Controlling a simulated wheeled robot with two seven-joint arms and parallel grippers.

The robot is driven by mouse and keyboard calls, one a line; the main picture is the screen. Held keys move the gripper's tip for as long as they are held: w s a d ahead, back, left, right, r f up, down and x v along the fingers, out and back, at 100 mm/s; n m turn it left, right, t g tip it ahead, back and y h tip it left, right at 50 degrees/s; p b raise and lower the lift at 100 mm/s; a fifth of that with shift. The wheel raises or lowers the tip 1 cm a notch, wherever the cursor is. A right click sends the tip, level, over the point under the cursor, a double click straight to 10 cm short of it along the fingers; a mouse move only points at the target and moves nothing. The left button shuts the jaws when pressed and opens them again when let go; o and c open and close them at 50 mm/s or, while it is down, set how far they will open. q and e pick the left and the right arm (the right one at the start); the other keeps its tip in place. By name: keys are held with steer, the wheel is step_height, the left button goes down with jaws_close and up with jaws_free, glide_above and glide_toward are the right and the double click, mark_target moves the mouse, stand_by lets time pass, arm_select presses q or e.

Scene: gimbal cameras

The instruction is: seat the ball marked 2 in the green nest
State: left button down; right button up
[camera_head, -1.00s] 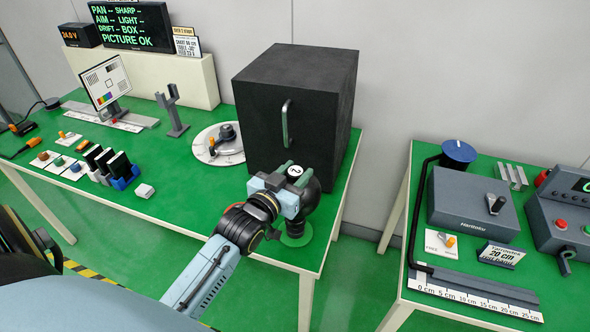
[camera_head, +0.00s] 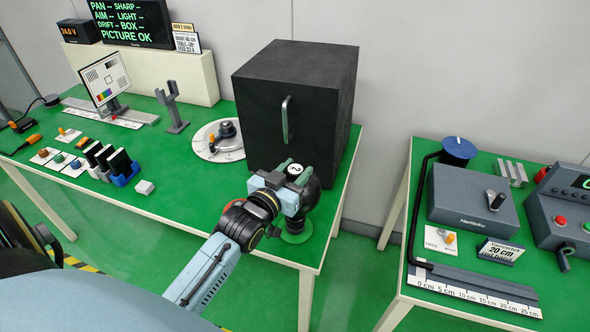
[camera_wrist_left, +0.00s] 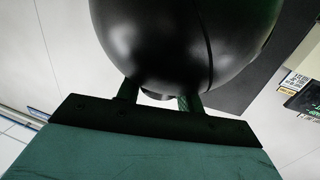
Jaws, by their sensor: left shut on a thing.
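The black ball (camera_head: 313,190) has a white cap with a 2 on it, facing up in the head view. My left gripper (camera_head: 291,178) is shut on it, with its greenish fingers on either side of the white cap. In the left wrist view the ball (camera_wrist_left: 185,40) is a large glossy black sphere against the two fingers (camera_wrist_left: 157,92). Just below the ball, a dark round stand on a green disc (camera_head: 297,236) at the table's front right corner looks like the green nest. The gripper and ball hide its top, so I cannot tell whether they touch. My right gripper is out of view.
A large black box (camera_head: 296,105) with a handle stands right behind the ball. A round white dial plate (camera_head: 219,141) is to its left. A second table (camera_head: 470,215) stands right, across a gap.

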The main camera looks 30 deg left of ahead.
arm_select(q)
steer(key=shift+r+p, duration=0.1)
steer(key=shift+p, duration=0.6)
stand_by(1.1)
steer(key=shift+f+b, duration=0.7)
steer(key=shift+f, duration=0.45)
steer(key=c, duration=0.9)
jaws_free()
steer(key=shift+c, duration=0.2)
steer(key=shift+o, duration=0.6)
steer(key=shift+f, duration=0.1)
steer(key=shift+s, duration=0.1)
steer(key=s, duration=1.3)
steer(key=shift+d+r, duration=0.2)
steer(key=shift+r, duration=0.25)
steer(key=shift+s+f, duration=0.1)
